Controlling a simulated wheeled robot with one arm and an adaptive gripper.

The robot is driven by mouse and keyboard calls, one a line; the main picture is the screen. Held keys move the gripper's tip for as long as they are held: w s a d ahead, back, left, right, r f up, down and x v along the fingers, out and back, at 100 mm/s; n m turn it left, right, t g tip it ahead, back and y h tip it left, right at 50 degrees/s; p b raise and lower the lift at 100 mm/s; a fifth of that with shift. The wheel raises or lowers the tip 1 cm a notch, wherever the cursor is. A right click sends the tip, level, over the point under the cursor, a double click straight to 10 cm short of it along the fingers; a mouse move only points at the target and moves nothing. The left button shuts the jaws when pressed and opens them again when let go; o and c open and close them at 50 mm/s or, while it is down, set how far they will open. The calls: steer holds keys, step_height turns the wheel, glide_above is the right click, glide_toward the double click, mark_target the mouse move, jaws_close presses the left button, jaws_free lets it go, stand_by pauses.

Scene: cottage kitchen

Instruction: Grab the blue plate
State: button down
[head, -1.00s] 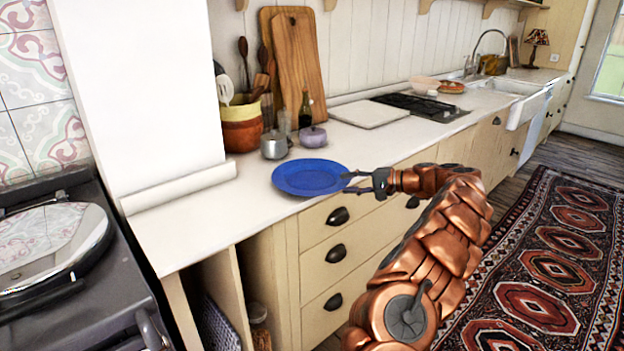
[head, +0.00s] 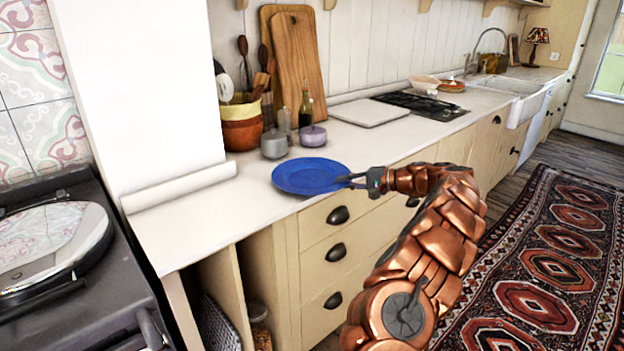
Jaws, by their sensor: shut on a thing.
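The blue plate (head: 308,176) lies on the white countertop, close to its front edge. My gripper (head: 350,180) comes in from the right and is shut on the plate's right rim. The plate looks flat and appears to rest on the counter. Only a small part of its right rim is hidden by the fingers.
Behind the plate stand a grey pot (head: 274,144), a lilac lidded pot (head: 313,136), a bottle (head: 305,107) and a utensil crock (head: 242,128). A white board (head: 368,112) and a hob (head: 424,105) lie further right. The counter (head: 215,215) left of the plate is clear.

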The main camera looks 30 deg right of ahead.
stand_by(0.5)
steer(key=shift+r, duration=1.85)
steer(key=shift+s+a+b, duration=0.2)
steer(key=shift+s+b, duration=0.1)
steer(key=shift+s, duration=0.1)
steer(key=shift+s+a+r, duration=0.2)
steer(key=shift+s+a, duration=0.45)
steer(key=shift+s, duration=0.1)
steer(key=s+a+r+b, duration=0.1)
steer(key=s+a+b, duration=0.1)
steer(key=s+a, duration=0.5)
steer(key=shift+s+a, duration=0.15)
steer(key=shift+s, duration=1.8)
